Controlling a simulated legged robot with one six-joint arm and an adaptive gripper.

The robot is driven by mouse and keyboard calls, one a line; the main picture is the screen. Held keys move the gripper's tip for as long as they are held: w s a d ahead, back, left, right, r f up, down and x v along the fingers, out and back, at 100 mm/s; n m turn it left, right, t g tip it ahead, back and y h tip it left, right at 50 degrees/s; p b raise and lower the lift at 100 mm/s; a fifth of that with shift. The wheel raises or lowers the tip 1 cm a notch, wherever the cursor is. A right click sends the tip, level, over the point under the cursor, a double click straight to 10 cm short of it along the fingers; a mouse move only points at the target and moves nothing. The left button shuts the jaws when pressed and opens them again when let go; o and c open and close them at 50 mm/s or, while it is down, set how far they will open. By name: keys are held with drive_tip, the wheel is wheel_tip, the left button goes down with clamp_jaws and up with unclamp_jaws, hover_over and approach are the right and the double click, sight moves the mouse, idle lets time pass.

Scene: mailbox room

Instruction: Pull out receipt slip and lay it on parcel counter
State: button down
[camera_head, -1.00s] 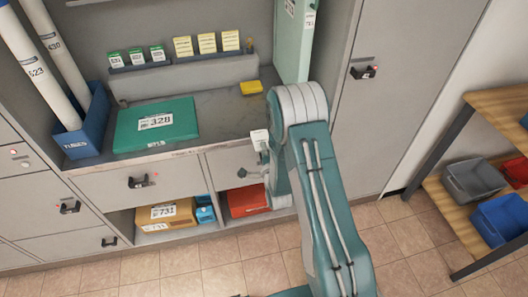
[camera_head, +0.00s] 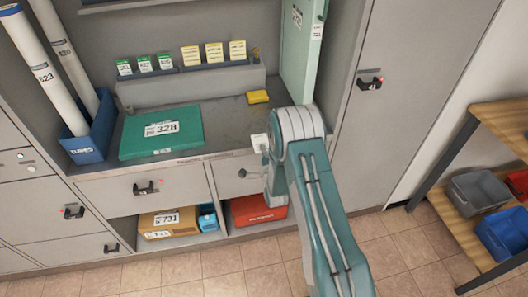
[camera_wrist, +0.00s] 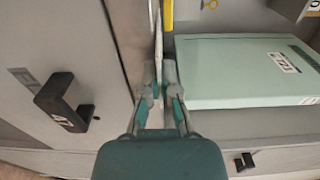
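A small white receipt slip (camera_head: 259,143) shows at the counter's front edge, just left of my arm. In the wrist view it looks like a thin pale strip (camera_wrist: 158,48), nearly edge-on. My gripper (camera_wrist: 158,84) has its fingers close together with the strip between them, apparently pinching it. In the head view my arm hides most of the gripper. The grey parcel counter (camera_head: 231,120) has bare surface right of the flat green parcel (camera_head: 188,122).
A tall pale green parcel (camera_head: 298,60) stands at the counter's right end, also in the wrist view (camera_wrist: 230,85). A yellow pad (camera_head: 258,97) lies left of it. A black drawer handle (camera_wrist: 52,97) is near my gripper. Blue tube holder (camera_head: 90,146) at left.

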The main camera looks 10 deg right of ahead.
drive_tip(key=c, duration=0.7)
unclamp_jaws()
drive_tip(key=shift+s, duration=0.1)
drive_tip(key=shift+s, duration=4.9)
